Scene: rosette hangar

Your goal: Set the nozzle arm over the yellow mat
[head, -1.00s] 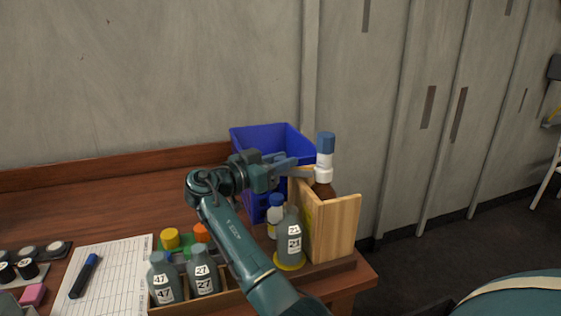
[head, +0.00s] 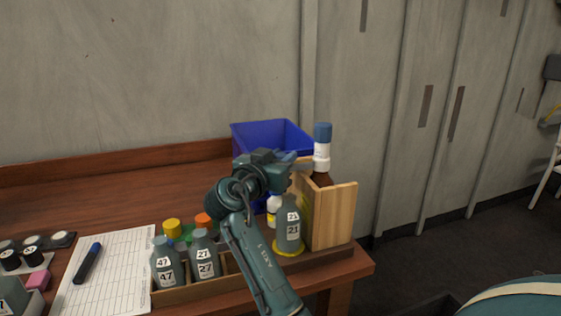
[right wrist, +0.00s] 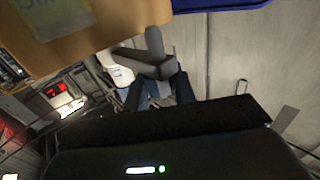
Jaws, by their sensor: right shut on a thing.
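A brown bottle with a white collar and blue cap (head: 322,134) stands behind the wooden panels (head: 333,217) at the table's right end. My right gripper (head: 304,163) reaches over the panels to the bottle's collar from the left. It is shut on the nozzle arm, which its fingers largely hide. In the right wrist view the crossed grey fingers (right wrist: 153,62) are close to the white collar (right wrist: 118,70). A grey bottle labelled 21 (head: 288,222) stands on the yellow mat (head: 289,250), in front of the panels. My left gripper is not in view.
A blue bin (head: 270,136) stands behind my right gripper. Grey bottles 47 (head: 165,265) and 27 (head: 203,258) sit in a wooden tray left of my arm. A gridded sheet (head: 108,270) with a marker (head: 87,262) lies further left. The table's back left is clear.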

